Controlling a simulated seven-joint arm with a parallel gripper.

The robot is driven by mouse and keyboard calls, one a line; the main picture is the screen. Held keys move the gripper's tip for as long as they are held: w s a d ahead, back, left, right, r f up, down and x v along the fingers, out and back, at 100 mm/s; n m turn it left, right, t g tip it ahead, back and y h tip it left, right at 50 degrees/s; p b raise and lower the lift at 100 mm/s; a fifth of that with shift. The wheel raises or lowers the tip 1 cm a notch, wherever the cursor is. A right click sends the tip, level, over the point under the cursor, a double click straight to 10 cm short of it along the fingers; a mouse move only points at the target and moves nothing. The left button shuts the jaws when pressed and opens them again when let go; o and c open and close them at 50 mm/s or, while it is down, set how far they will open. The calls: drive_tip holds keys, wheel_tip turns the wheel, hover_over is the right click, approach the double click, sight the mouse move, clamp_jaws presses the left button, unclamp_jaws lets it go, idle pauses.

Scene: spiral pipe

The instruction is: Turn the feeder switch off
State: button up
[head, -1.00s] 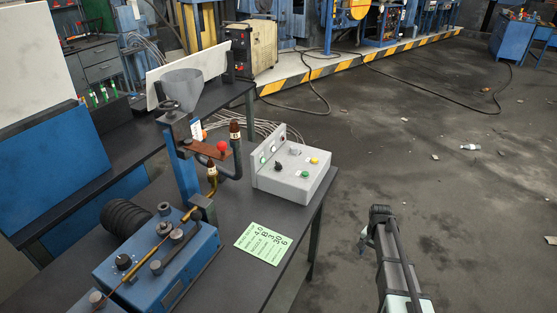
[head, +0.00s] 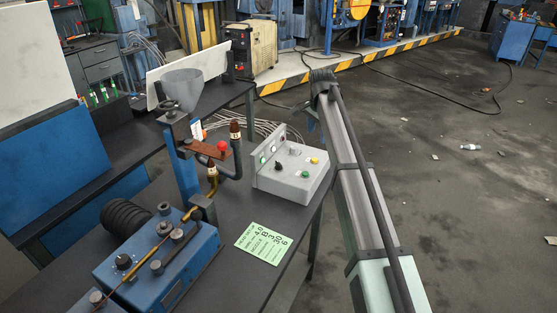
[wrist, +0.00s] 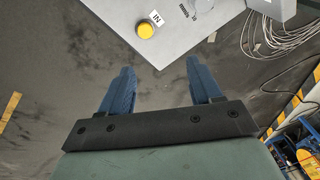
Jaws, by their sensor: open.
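A grey control box (head: 290,184) sits on the dark table. Its top carries a black knob (head: 278,167), a pale knob (head: 295,152), a yellow button (head: 314,160) and a green button (head: 305,174). I cannot read which control is the feeder switch. In the wrist view, a corner of the box (wrist: 165,45) shows with the yellow button (wrist: 145,30) and a label "IN" beside it. My gripper (wrist: 160,66) is open and empty, its two blue fingers apart at that corner. In the head view my gripper is mostly hidden by my arm, right of and beyond the box.
A funnel (head: 181,86) on a blue post and a bent pipe with a red ball stand left of the box. A blue machine (head: 155,265) and a green note (head: 263,243) lie in front. Coiled cables (head: 262,128) lie behind. Floor to the right is open.

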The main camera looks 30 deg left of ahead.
wheel_tip(320, 180, up, 5)
drive_tip(key=m+g, duration=0.1)
drive_tip(key=g, duration=0.1)
hover_over(279, 163)
drive_tip(key=shift+h, duration=0.3)
wheel_tip(279, 163, down, 14)
drive_tip(key=shift+a+r, duration=0.1)
drive_tip(key=shift+r, duration=0.1)
drive_tip(key=c, duration=1)
drive_tip(key=shift+c, duration=0.2)
